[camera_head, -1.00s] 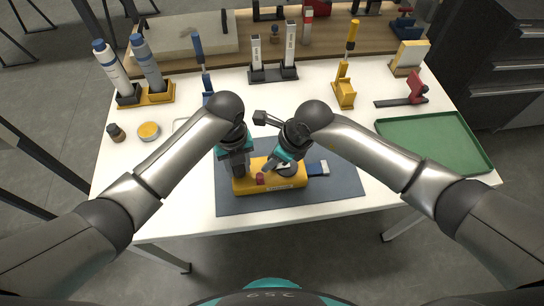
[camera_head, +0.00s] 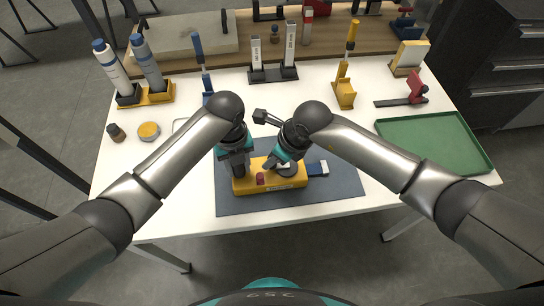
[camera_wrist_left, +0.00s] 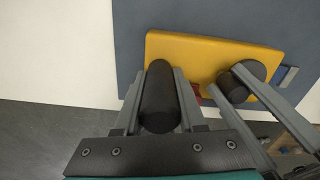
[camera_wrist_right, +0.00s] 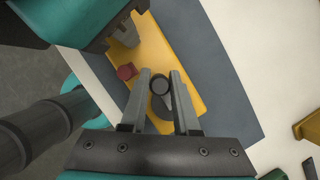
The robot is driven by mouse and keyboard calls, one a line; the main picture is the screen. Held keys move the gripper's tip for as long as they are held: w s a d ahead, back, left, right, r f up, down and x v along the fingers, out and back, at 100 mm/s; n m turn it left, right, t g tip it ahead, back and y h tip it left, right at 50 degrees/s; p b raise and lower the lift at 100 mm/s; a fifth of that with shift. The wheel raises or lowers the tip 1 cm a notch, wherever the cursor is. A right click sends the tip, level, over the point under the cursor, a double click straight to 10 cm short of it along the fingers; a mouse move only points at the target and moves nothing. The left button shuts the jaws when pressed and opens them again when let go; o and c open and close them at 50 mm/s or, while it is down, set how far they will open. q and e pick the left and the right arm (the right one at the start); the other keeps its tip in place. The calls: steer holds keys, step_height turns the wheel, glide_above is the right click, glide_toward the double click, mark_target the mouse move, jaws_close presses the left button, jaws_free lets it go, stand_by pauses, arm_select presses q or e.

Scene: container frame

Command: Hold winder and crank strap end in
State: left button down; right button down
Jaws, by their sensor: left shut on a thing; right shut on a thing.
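The yellow winder (camera_head: 290,184) lies on the dark mat in front of me; it also shows in the left wrist view (camera_wrist_left: 190,50) and right wrist view (camera_wrist_right: 150,45). A red button (camera_wrist_right: 126,71) sits on it. The blue strap end (camera_head: 318,168) sticks out on its right. My left gripper (camera_wrist_left: 160,85) is shut on the winder's black cylindrical handle (camera_wrist_left: 159,100). My right gripper (camera_wrist_right: 160,82) is shut on the black crank knob (camera_wrist_right: 160,85), above the dark round crank base (camera_wrist_right: 164,118). In the head view the grippers partly hide the handle and crank.
The dark mat (camera_head: 235,204) lies on the white table (camera_head: 180,200). A green tray (camera_head: 440,140) is at the right. Bottles, tool stands and a yellow tin (camera_head: 149,130) stand behind and left. My two grippers are close together.

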steer(key=m, duration=0.1)
steer(key=w+m+t, duration=0.1)
steer(key=m, duration=0.1)
steer(key=m+h, duration=0.1)
steer(key=shift+w+m, duration=0.25)
steer(key=shift+m, duration=0.15)
steer(key=m, duration=0.1)
steer(key=w+m+t+h, duration=0.1)
steer(key=m, duration=0.1)
steer(key=d+m+h, duration=0.1)
steer(key=m, duration=0.1)
steer(key=shift+w, duration=0.35)
steer(key=m, duration=0.2)
steer(key=d+m+h, duration=0.1)
steer(key=m, duration=0.1)
steer(key=w+m+h, duration=0.1)
steer(key=shift+d+m, duration=0.35)
steer(key=shift+m, duration=0.05)
steer(key=shift+d+m+g+h, duration=0.2)
steer(key=shift+d+m+h, duration=0.2)
steer(key=shift+m, duration=0.7)
steer(key=shift+d+m+g+h, duration=0.2)
steer(key=shift+d+m+h, duration=0.15)
steer(key=shift+m, duration=0.75)
steer(key=c, duration=0.9)
jaws_free()
steer(key=shift+v, duration=3.85)
